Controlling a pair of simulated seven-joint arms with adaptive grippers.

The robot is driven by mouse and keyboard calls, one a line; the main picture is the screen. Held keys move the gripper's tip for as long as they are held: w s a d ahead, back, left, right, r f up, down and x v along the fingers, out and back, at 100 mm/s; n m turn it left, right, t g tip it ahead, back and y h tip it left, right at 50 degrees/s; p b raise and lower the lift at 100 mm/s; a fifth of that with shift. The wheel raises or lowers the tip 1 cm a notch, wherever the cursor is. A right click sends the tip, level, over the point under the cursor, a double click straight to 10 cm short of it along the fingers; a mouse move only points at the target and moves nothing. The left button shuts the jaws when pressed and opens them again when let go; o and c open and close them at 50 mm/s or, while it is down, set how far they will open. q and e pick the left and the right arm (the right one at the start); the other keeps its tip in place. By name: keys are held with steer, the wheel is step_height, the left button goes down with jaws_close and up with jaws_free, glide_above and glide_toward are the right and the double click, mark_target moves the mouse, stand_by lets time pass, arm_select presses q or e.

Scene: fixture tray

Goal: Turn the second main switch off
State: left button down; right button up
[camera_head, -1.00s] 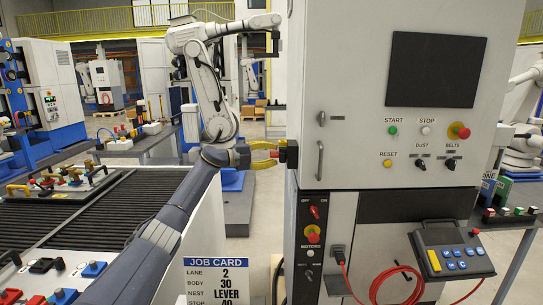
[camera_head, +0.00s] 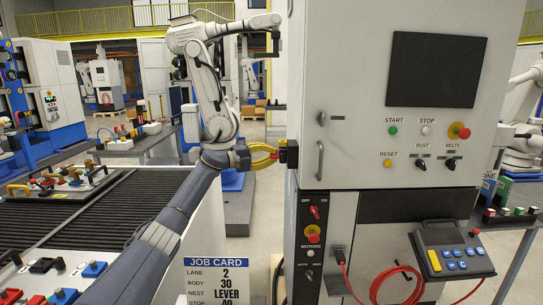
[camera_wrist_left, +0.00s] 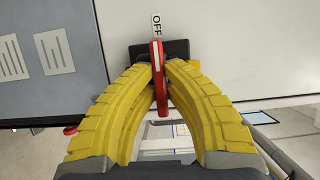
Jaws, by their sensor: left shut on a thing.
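A red lever handle (camera_wrist_left: 159,82) on a dark switch base (camera_wrist_left: 178,50) shows in the left wrist view. The base is on the left side of the grey control cabinet; in the head view it is a small dark box (camera_head: 291,154). My left gripper (camera_head: 275,154) is shut on the handle, with its yellow curved fingers (camera_wrist_left: 162,80) on either side. An OFF label (camera_wrist_left: 156,28) is just beyond the handle's upper end, in line with it. The fingers partly hide the base. My right gripper is not in view.
The cabinet front carries a red toggle (camera_head: 314,212), a red knob (camera_head: 313,237), buttons and a dark screen (camera_head: 435,69). A job card (camera_head: 216,278) stands at the lower middle. A roller conveyor (camera_head: 90,215) with fixtures is on the left. A red cable (camera_head: 397,283) hangs below.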

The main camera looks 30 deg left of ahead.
arm_select(q)
steer(key=c, duration=1.5)
jaws_free()
steer(key=shift+o, duration=0.2)
steer(key=v, duration=1.2)
steer(key=shift+a, duration=0.1)
